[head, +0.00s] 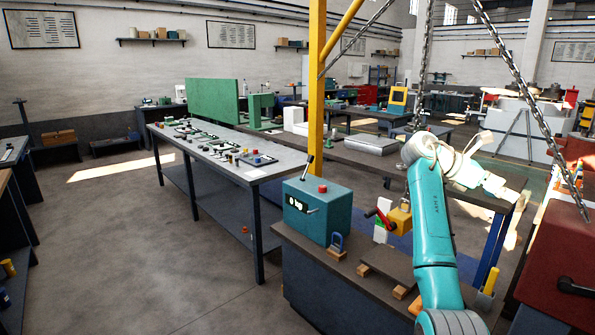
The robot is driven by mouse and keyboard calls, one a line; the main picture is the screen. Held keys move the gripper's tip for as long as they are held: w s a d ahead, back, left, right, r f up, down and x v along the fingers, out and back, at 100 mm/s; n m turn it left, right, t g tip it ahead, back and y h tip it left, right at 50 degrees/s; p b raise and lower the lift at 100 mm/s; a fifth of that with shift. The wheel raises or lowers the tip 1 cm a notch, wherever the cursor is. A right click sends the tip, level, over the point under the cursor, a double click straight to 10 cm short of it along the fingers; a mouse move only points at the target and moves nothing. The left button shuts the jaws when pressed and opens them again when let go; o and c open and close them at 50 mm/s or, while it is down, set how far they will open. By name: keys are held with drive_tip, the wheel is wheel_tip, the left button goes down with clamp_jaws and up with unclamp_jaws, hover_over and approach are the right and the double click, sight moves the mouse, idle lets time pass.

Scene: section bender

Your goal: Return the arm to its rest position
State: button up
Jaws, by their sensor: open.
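My teal arm (432,230) rises from the lower right of the head view and bends at a raised elbow. Its pale wrist links (460,168) reach to the right and slightly down. My gripper (512,193) is at the far end, small in the picture, open, with nothing visible between its fingers. It appears in the air, in front of the dark bench behind it, and apart from the control box. The exact gap to the things behind it cannot be told.
A teal control box (318,208) with a lever and red button stands on the near bench, beside a blue padlock (337,246) and a dark plate (386,262) on wooden blocks. Chains (424,60) hang near the arm. A dark red machine (555,255) stands at right.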

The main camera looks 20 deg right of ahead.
drive_tip(key=w+a+f+n+t+h, duration=0.1)
drive_tip(key=a+f+t, duration=0.2)
drive_tip(key=f, duration=0.7)
drive_tip(key=w+a+f+t, duration=0.2)
drive_tip(key=a+f+t, duration=0.1)
drive_tip(key=f, duration=0.8)
drive_tip(key=w+a+f+n+t+h, duration=0.1)
drive_tip(key=a+f+t, duration=0.15)
drive_tip(key=f, duration=0.75)
drive_tip(key=s+a+f+t+y, duration=0.2)
drive_tip(key=s+a+f+t, duration=0.15)
drive_tip(key=a+f, duration=0.6)
drive_tip(key=s+a+f+t+y, duration=0.3)
drive_tip(key=s+a+f, duration=0.2)
drive_tip(key=a+f, duration=0.45)
drive_tip(key=s+a+f+m+t+y, duration=0.3)
drive_tip(key=s+a+m+t+y, duration=0.15)
drive_tip(key=s+a, duration=1.3)
drive_tip(key=s+a+r+m+t+y, duration=0.1)
drive_tip(key=s+r+m, duration=0.3)
drive_tip(key=s+r, duration=0.4)
drive_tip(key=s+a+r+m+t+y, duration=0.1)
drive_tip(key=s+a+r+m+y, duration=0.2)
drive_tip(key=s+r, duration=0.6)
drive_tip(key=s+a+m, duration=0.1)
drive_tip(key=s, duration=0.2)
drive_tip(key=shift+s, duration=0.2)
